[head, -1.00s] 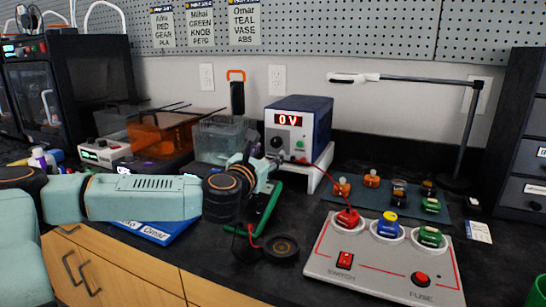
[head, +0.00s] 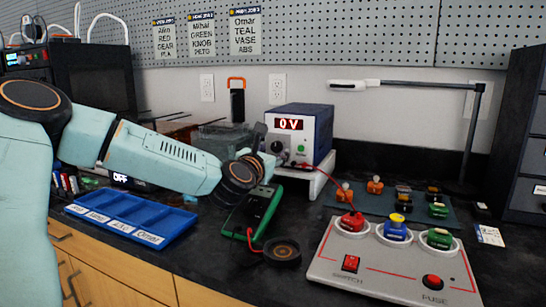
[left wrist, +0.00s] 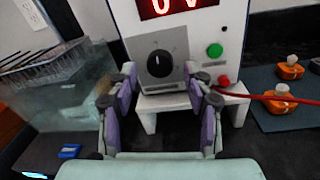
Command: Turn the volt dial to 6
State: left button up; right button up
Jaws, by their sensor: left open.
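The power supply (head: 323,125) is a blue box with a white front, standing on a white riser, and its red display reads 0 V. Its black volt dial (left wrist: 160,63) shows in the left wrist view with its white mark pointing about straight up. My left gripper (left wrist: 160,90) is open, with its two fingers below and on either side of the dial, apart from it as far as I can see. In the head view my left gripper (head: 268,158) hides part of the supply's front. My right gripper is not in view.
A green button (left wrist: 215,50) and a red plug with a red cable (left wrist: 250,95) sit right of the dial. A clear tank (left wrist: 60,90) stands at left. A green multimeter (head: 252,212) lies below my arm. A grey switch panel (head: 395,265) is at front right.

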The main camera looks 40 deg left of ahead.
pick_arm(q)
jog(key=shift+w+a, duration=0.1)
jog(key=shift+w, duration=0.15)
jog(key=shift+c, duration=0.4)
grip_shut()
